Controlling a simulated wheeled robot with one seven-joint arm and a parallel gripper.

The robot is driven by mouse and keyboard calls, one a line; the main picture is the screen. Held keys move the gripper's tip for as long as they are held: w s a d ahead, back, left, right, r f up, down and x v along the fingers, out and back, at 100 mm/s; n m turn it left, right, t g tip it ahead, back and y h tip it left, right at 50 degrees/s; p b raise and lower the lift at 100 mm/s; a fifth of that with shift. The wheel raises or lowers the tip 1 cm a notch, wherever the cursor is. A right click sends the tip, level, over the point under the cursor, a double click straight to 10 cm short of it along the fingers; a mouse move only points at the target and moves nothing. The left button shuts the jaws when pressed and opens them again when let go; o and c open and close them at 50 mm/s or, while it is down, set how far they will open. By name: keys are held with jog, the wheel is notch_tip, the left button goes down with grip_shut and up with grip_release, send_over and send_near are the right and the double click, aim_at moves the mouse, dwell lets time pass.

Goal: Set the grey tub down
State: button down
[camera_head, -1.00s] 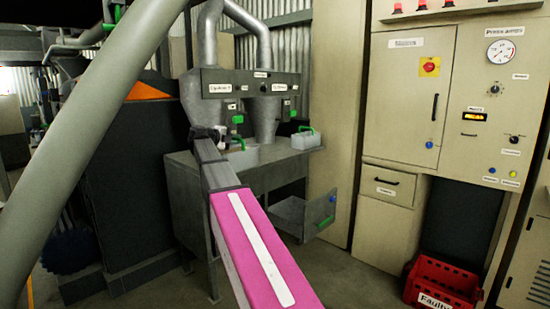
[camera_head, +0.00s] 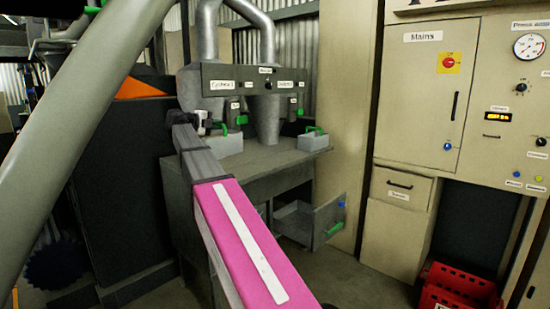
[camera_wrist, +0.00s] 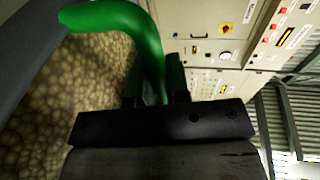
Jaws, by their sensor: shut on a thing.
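My gripper (camera_head: 207,123) is shut on the green handle of a light grey tub (camera_head: 228,145), at the left of the bench in the head view. In the wrist view the green handle (camera_wrist: 150,45) runs between my gripper's dark fingers (camera_wrist: 155,88). Lumpy brown-yellow contents (camera_wrist: 85,85) fill the view beside it, and a grey rim shows at the far left. The tub looks roughly level at about bench-top height. I cannot tell whether its base touches the bench, since my arm covers part of it.
A second grey tub with a green handle (camera_head: 314,141) stands on the bench (camera_head: 265,160) at the right. Below is an open drawer (camera_head: 320,222). Metal funnels and a labelled panel (camera_head: 255,78) rise behind. A red crate (camera_head: 458,290) is on the floor at right.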

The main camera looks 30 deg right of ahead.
jog(key=w+d+f, duration=0.4)
jog(key=d+f, duration=0.7)
dwell(0.3)
jog(key=shift+f, duration=0.1)
jog(key=c, duration=1.1)
grip_release()
jog(key=v, duration=1.2)
